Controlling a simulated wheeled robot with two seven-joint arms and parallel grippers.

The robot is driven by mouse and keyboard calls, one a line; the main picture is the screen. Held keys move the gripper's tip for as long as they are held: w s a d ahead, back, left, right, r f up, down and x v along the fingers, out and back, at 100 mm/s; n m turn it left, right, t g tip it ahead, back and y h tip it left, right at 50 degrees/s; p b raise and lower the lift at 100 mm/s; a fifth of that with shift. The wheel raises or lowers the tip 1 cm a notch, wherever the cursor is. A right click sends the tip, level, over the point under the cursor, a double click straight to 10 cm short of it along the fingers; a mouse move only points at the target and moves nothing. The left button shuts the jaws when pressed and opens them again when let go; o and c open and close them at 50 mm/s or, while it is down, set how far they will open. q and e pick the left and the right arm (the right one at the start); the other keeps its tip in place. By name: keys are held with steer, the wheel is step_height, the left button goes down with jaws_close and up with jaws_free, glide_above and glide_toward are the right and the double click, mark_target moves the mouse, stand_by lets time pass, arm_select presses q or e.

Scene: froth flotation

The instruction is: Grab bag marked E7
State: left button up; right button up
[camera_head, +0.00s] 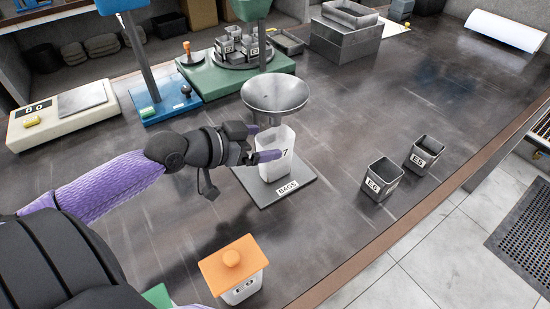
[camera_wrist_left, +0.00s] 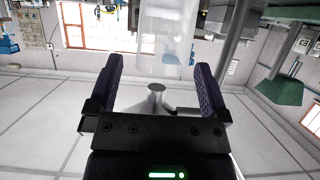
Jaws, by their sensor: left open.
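A translucent white bag (camera_head: 276,165) stands upright on the dark plate labelled BAGS (camera_head: 284,193), below a metal funnel (camera_head: 275,95). A "7" shows on its label; the rest of the mark is hidden by a purple finger. My left gripper (camera_head: 262,143) is open at the bag's upper part, one finger crossing in front of it. The left wrist view, which looks inverted, shows the bag (camera_wrist_left: 166,40) between and beyond the open fingers, with the funnel (camera_wrist_left: 157,98) near it. Whether the fingers touch the bag cannot be told. My right gripper is not in view.
Two dark metal cups, labelled E6 (camera_head: 381,180) and apparently E5 (camera_head: 424,155), stand to the right. An orange-lidded jar (camera_head: 234,272) stands in front. A scale (camera_head: 62,112), blue stand (camera_head: 160,103) and green station (camera_head: 235,72) stand behind.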

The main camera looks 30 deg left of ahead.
mark_target(275, 141)
arm_select(q)
steer(key=b+x, duration=0.1)
steer(key=x, duration=0.3)
steer(key=shift+w+f, duration=0.1)
steer(key=shift+f, duration=0.15)
jaws_close()
